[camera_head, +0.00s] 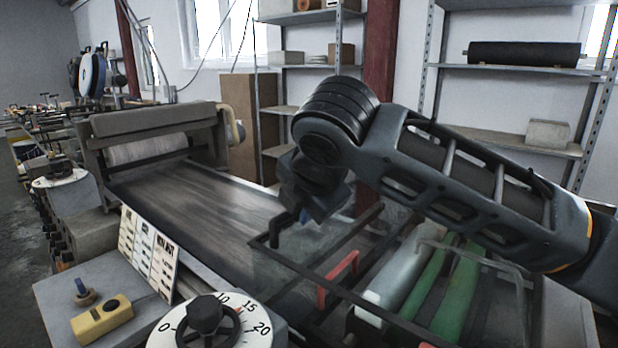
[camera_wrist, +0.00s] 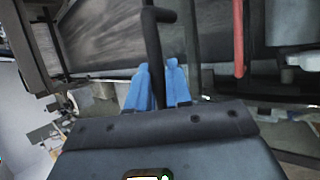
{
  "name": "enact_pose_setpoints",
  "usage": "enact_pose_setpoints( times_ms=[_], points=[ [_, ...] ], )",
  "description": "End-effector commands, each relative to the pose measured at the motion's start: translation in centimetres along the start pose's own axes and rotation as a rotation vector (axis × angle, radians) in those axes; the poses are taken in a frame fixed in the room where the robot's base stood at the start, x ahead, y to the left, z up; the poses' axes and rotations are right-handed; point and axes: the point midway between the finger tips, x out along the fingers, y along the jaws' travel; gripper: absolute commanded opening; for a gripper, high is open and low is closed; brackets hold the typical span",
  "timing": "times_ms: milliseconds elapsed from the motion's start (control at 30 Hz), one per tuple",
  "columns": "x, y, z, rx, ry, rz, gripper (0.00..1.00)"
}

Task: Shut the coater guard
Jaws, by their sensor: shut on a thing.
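The coater guard (camera_head: 300,268) is a clear panel in a thin dark frame, in the middle of the head view. It lies over the front of the belt and beside the rollers. I cannot tell how far it is tilted. My gripper (camera_head: 291,226) reaches down to the guard's far left corner. In the wrist view, the blue fingertips of my gripper (camera_wrist: 160,82) stand on either side of a dark bar of the guard (camera_wrist: 152,40). They are shut on this bar. A red handle (camera_head: 337,280) shows near the guard's frame; a red bar (camera_wrist: 238,40) also shows in the wrist view.
The dark belt (camera_head: 195,205) runs back to a roller housing (camera_head: 155,140). A dial (camera_head: 208,325), a yellow box (camera_head: 101,320) and a label card (camera_head: 148,252) stand at the front left. Shelves line the back wall.

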Motion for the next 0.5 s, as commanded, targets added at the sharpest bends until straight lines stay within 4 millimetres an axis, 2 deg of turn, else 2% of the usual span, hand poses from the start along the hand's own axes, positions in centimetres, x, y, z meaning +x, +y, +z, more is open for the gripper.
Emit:
enact_pose_setpoints(
  times_ms=[200, 500],
  points=[
    [1.1, -0.6, -0.3, -0.014, -0.001, -0.037, 0.0],
    [1.6, -1.1, -0.7, -0.017, 0.003, -0.052, 0.0]
  ],
)
